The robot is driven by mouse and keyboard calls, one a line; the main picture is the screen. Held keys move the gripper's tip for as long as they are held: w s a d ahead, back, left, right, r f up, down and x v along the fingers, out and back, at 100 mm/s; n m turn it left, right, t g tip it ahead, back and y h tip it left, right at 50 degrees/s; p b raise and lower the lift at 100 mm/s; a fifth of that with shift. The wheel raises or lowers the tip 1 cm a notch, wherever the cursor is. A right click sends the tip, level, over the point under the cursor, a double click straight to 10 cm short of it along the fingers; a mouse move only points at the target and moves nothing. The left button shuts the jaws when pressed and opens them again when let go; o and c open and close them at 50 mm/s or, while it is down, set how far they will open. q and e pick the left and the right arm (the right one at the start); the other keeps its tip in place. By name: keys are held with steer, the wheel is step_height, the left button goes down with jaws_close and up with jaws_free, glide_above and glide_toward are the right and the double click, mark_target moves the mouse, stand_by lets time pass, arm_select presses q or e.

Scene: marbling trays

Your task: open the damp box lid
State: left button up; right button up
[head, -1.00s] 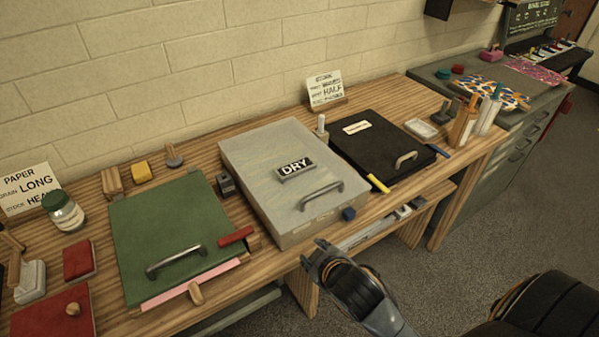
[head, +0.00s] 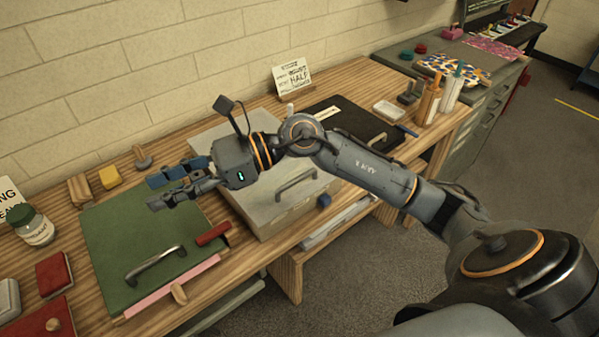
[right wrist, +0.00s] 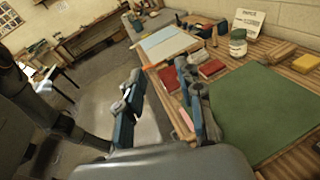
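A grey box (head: 262,205) with a metal handle (head: 296,184) stands mid-table; its lid is down. My right arm hides much of its top, including the DRY label seen earlier. A flat black lid (head: 372,125) with a pale label lies behind my arm, partly hidden. A green lid (head: 120,225) with a metal handle (head: 155,265) lies flat on the left and also shows in the right wrist view (right wrist: 255,110). No readable label says damp. My right gripper (head: 155,191) is open and empty, above the green lid's far right part. My left gripper is not in view.
A red-handled tool (head: 213,234) lies at the green lid's right edge. A jar (head: 34,226), red blocks (head: 54,273) and a yellow block (head: 109,177) surround the lid. A sign (head: 292,78) stands at the back. Floor is clear in front.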

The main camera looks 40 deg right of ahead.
steer(key=w+d+f+n+h, duration=0.2)
steer(key=d+f+n+h, duration=0.2)
steer(key=d+f+h, duration=0.25)
steer(key=g+h, duration=0.1)
steer(key=h, duration=0.9)
glide_toward(299, 177)
steer(key=shift+y, duration=0.25)
steer(key=p+x, duration=0.3)
steer(key=x, duration=0.5)
steer(key=shift+d+f+p, duration=0.1)
steer(key=shift+d+p, duration=0.05)
steer(key=shift+p, duration=0.2)
jaws_close()
